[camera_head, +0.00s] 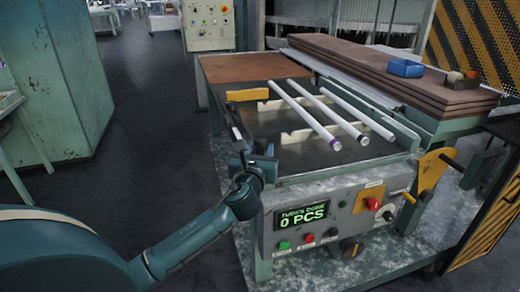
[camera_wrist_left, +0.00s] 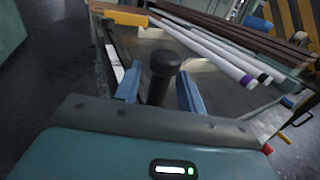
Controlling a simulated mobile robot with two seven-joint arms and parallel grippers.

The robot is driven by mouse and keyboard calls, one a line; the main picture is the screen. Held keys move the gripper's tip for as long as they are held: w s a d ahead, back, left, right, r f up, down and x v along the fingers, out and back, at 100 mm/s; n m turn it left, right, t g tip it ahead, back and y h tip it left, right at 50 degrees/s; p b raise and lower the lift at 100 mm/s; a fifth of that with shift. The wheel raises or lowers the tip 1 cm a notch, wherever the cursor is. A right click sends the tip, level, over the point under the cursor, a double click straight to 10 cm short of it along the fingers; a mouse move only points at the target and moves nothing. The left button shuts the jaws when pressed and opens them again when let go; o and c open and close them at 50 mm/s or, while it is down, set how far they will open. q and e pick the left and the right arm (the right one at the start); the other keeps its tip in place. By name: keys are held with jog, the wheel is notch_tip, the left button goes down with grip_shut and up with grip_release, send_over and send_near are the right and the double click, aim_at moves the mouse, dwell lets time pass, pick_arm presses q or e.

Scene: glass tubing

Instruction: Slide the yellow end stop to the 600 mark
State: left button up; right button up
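The yellow end stop (camera_head: 247,95) is a yellow bar near the far left of the machine's table; it also shows at the top of the left wrist view (camera_wrist_left: 125,17). My left gripper (camera_head: 262,162) is at the table's near left edge, well short of the yellow bar. In the left wrist view its two blue fingertips (camera_wrist_left: 158,90) stand apart, on either side of an upright black knob (camera_wrist_left: 163,66). Gaps show beside the knob, so the gripper looks open around it. I cannot read a scale or a 600 mark. My right gripper is not visible.
Several white glass tubes (camera_head: 305,116) lie on notched pale supports (camera_head: 297,136). The front panel display (camera_head: 303,215) reads 0 PCS. A yellow lever plate (camera_head: 432,170) is at the right corner.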

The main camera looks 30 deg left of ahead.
pick_arm(q)
jog(key=shift+w+a, duration=0.1)
jog(key=shift+w, duration=0.25)
jog(key=shift+c, duration=0.3)
grip_shut()
